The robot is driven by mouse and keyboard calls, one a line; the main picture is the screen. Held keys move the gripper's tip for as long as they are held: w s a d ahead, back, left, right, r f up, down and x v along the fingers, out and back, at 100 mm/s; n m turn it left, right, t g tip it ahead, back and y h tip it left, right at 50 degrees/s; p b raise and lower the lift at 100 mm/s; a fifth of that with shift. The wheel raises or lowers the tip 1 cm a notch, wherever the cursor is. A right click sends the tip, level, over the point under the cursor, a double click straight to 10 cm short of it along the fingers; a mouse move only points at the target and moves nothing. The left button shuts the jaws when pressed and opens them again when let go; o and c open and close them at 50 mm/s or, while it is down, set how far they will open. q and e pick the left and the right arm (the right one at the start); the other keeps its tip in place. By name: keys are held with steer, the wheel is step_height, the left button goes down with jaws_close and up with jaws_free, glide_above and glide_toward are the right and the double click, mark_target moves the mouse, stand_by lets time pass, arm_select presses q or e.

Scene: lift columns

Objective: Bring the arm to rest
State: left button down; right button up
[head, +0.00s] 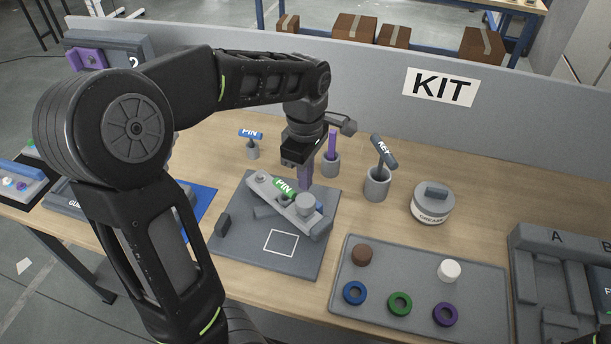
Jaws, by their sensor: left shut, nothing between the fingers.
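My left arm comes in from the left and reaches across the table. Its gripper (299,154) points down above the far part of a grey plate (236,247) and is shut. A light grey arm-like part (282,205) with a green PIN label (284,187) lies across the plate, close below the gripper. A white square outline is marked on the plate's near side. My right gripper is not in view.
Behind the plate stand a blue PIN tool (251,134), a purple-handled tool (332,145) and a KEY tool (384,151) in holders. A grease jar (432,204) stands right. A grey tray (480,289) holds several rings and caps. A KIT wall (520,120) closes off the back.

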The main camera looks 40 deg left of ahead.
mark_target(306, 200)
arm_select(q)
steer(key=shift+f+b, duration=1.7)
steer(key=shift+f, duration=0.65)
steer(key=shift+r, duration=0.15)
step_height(306, 200, up, 5)
steer(key=p, duration=0.4)
steer(key=shift+p, duration=0.3)
steer(key=shift+r, duration=0.9)
